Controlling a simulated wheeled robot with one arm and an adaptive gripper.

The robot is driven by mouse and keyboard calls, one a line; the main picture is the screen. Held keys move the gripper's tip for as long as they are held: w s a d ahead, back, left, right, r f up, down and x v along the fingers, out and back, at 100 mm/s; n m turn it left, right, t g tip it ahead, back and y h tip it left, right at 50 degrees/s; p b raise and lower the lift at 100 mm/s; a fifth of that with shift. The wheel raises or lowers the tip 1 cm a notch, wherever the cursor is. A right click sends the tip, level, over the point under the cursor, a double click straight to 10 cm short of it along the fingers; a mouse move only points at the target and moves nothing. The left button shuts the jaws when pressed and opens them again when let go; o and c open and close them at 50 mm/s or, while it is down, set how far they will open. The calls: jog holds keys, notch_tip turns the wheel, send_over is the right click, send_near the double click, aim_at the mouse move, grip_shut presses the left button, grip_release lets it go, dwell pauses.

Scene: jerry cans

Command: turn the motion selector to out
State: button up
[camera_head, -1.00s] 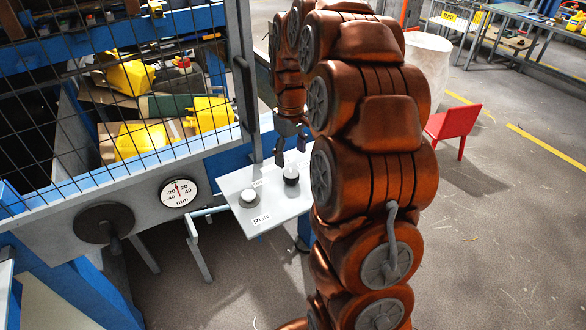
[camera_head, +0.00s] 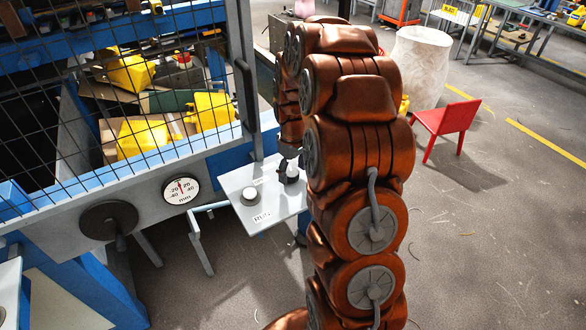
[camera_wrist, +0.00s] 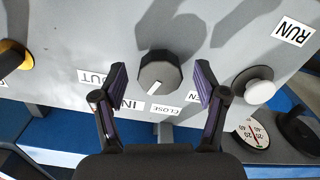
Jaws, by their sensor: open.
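The motion selector, a dark faceted knob (camera_wrist: 160,70), sits on the grey panel in the middle of the wrist view. Its white pointer mark faces down and slightly left, between the IN label (camera_wrist: 128,104) and the CLOSE label (camera_wrist: 166,108). The OUT label (camera_wrist: 92,77) is to the left, partly behind a finger. My gripper (camera_wrist: 162,84) is open, one finger on each side of the knob, with visible gaps. I cannot tell its height above the panel. In the head view, my arm hides most of the gripper and the knob.
A white push button (camera_wrist: 260,90) and the RUN label (camera_wrist: 293,31) are to the right. A yellow-and-black control (camera_wrist: 12,58) is at the left edge. The dial gauge (camera_head: 180,189) and crank wheel (camera_head: 108,222) are on the machine front. A mesh guard (camera_head: 110,90) stands behind.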

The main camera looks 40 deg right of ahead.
jog(key=c, duration=1.1)
jog(key=shift+c, duration=0.2)
